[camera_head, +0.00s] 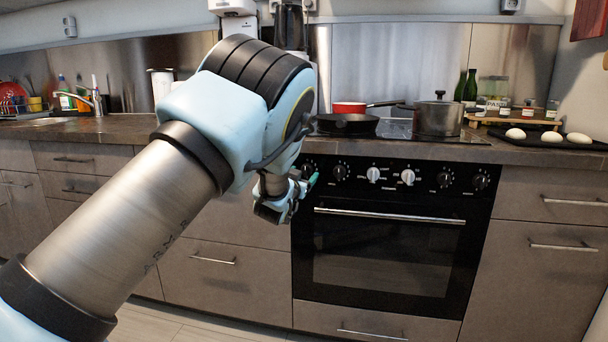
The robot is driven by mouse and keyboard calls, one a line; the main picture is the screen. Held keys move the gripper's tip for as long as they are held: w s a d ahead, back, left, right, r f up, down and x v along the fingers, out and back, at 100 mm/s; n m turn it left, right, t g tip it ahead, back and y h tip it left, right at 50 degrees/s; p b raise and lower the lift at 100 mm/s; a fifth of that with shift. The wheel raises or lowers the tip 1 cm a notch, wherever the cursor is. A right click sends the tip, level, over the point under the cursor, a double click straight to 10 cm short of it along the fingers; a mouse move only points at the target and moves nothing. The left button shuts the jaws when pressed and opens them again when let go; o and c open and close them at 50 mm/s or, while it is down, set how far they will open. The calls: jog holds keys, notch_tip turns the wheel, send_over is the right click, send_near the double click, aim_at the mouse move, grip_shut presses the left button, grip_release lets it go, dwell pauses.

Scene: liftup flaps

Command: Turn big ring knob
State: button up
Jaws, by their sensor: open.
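The black oven (385,250) has a row of several knobs on its front panel. Two pale silver knobs, a left one (373,174) and a right one (408,177), sit mid-panel. Black knobs sit on either side, such as the left black knob (340,172) and the far right knob (480,182). I cannot tell which one is the big ring knob. My gripper (306,183) is open, in front of the panel's left end, left of the silver knobs. No contact with a knob is visible.
The oven handle (390,216) runs below the knobs. On the cooktop above stand a black pan (347,124), a red pan (349,107) and a steel pot (438,118). Drawers with bar handles flank the oven. The space before the oven's right half looks clear.

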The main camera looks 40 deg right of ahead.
jog(key=shift+x, duration=0.75)
jog(key=shift+c, duration=0.2)
grip_shut()
